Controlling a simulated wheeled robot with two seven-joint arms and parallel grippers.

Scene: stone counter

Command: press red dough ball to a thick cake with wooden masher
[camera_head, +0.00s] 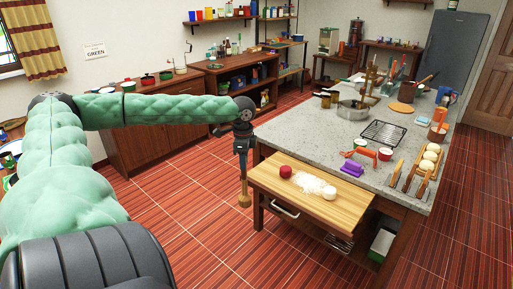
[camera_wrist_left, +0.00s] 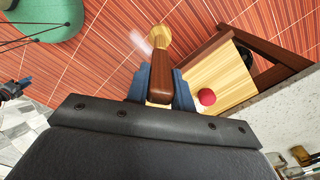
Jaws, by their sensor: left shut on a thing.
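The red dough ball (camera_head: 286,171) sits near the left end of a wooden board (camera_head: 278,186) on the counter. It also shows in the left wrist view (camera_wrist_left: 207,97), right of the gripper. My left gripper (camera_head: 242,176) hangs left of the board, off the counter's edge. It is shut on the handle of the wooden masher (camera_head: 244,199), whose round pale head points down over the floor. In the left wrist view the brown handle lies between the blue fingers (camera_wrist_left: 160,84). The masher is apart from the dough.
White flour (camera_head: 309,183) and a white dough ball (camera_head: 329,193) lie right of the red ball. Behind are a purple item (camera_head: 352,169), a red-handled tool (camera_head: 361,153) and a black rack (camera_head: 384,132). Open tiled floor surrounds the hanging masher.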

